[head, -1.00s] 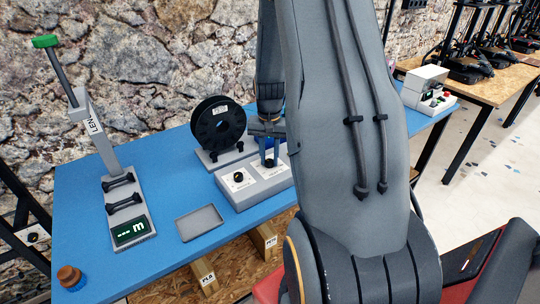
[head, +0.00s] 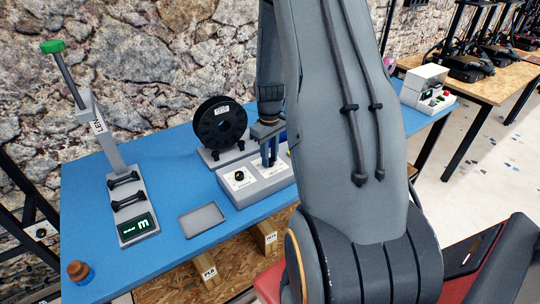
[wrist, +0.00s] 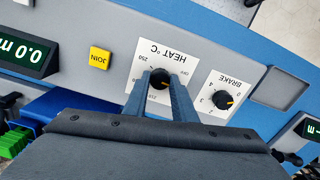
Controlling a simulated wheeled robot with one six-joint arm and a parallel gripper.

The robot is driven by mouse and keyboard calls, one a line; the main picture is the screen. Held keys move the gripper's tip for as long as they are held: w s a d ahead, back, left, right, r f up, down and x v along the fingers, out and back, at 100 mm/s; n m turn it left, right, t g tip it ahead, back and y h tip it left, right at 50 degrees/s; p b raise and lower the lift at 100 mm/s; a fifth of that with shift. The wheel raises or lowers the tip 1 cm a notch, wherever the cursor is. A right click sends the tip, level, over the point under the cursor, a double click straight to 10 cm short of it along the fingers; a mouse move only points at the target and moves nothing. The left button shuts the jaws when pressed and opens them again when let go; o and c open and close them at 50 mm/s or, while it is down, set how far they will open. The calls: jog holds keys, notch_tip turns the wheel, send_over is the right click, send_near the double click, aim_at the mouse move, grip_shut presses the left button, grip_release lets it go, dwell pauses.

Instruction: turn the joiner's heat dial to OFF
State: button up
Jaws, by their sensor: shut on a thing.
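The joiner (head: 236,197) is a grey box on the blue bench in the head view. Its heat dial (wrist: 159,79) is a black knob with an orange mark, on a white HEAT °C plate (wrist: 178,60) in the wrist view. My gripper (wrist: 160,84) points down with its two blue-grey fingers shut on the heat dial, one on each side. The gripper (head: 269,163) also shows over the joiner in the head view, where it hides the heat dial. The OFF label is near the plate's upper right in the wrist view. The fingers cover part of the scale; the exact setting is unclear.
The brake dial (wrist: 222,99) is close beside the right finger; a yellow JOIN button (wrist: 100,58) is to the left. A black spool (head: 220,124) stands behind the joiner. A grey tray (head: 202,220) and a lever tool (head: 128,195) are to its left.

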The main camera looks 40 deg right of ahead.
aim_at(270, 160)
jog(key=n+p, duration=0.1)
jog(key=n, duration=0.5)
jog(key=shift+n, duration=0.3)
dwell(0.4)
jog(key=o, duration=1)
jog(key=shift+o, duration=0.2)
jog(key=shift+r+b, duration=0.85)
jog(key=shift+r, duration=3.1)
